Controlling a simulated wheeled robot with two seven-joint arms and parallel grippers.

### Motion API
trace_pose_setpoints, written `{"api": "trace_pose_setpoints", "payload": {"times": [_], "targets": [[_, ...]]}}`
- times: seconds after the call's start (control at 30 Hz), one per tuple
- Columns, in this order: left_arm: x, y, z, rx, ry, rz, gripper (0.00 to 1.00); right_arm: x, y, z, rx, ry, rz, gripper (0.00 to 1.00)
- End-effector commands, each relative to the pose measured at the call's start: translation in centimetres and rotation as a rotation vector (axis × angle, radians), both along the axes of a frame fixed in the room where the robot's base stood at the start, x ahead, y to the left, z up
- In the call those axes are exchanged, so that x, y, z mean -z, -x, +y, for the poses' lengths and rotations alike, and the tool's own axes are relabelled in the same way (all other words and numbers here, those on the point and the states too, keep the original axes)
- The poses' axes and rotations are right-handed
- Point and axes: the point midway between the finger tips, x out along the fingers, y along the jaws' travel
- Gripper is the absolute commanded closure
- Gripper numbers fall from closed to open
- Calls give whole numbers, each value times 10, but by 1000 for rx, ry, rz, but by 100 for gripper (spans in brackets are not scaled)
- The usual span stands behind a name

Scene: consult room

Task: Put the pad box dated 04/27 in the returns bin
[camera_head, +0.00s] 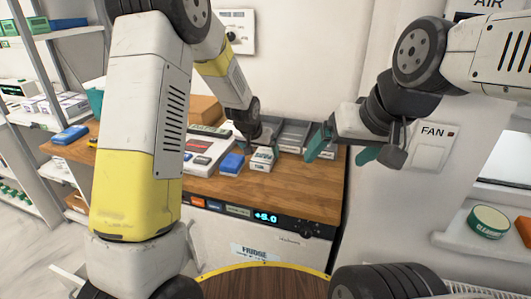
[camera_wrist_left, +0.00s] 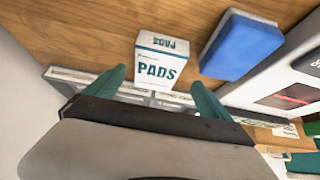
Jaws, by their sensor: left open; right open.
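A small white pad box (camera_head: 262,160) with dark lettering stands on the wooden counter. In the left wrist view the pad box (camera_wrist_left: 160,62) reads PADS; no date is readable. My left gripper (camera_wrist_left: 157,92) is open, with its green fingertips on either side of the box's near end and gaps showing. In the head view my left gripper (camera_head: 264,142) is just behind the box. My right gripper (camera_head: 342,148) is open and empty off the counter's right end. Grey open trays (camera_head: 292,134) lie behind the box; I cannot tell whether one is the returns bin.
A blue box (camera_head: 232,163) stands close left of the pad box. A white device (camera_head: 203,152) lies further left, and another blue box (camera_head: 70,134) is at the counter's left end. The front strip of the wooden counter (camera_head: 290,195) is clear.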

Motion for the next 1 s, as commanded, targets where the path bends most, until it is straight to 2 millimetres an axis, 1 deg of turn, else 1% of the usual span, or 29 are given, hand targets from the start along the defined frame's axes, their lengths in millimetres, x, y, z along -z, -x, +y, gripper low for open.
{"api": "trace_pose_setpoints", "payload": {"times": [0.2, 0.3, 0.43, 0.6, 0.63, 0.93, 0.97, 1.0], "targets": [[26, -16, -13, 1, -1, 2, 6, 0, 0, 0, 0, 0, 0, 11], [36, -23, -14, 0, -1, 2, 6, 0, 0, 0, 0, 0, 0, 11], [41, -26, -15, -1, 0, 1, 6, 0, 0, 0, 0, 0, 0, 11], [40, -26, -15, -1, 1, 0, 6, 0, 0, 0, 0, 0, 0, 11], [40, -26, -15, -1, 1, 0, 8, 0, 0, 0, 0, 0, 0, 11], [40, -26, -15, -1, 1, 0, 67, 0, 0, 0, 0, 0, 0, 11], [40, -26, -15, -1, 1, 0, 72, 0, 0, 0, 0, 0, 0, 11], [40, -26, -15, -1, 1, 0, 72, 0, 0, 0, 0, 0, 0, 11]]}}
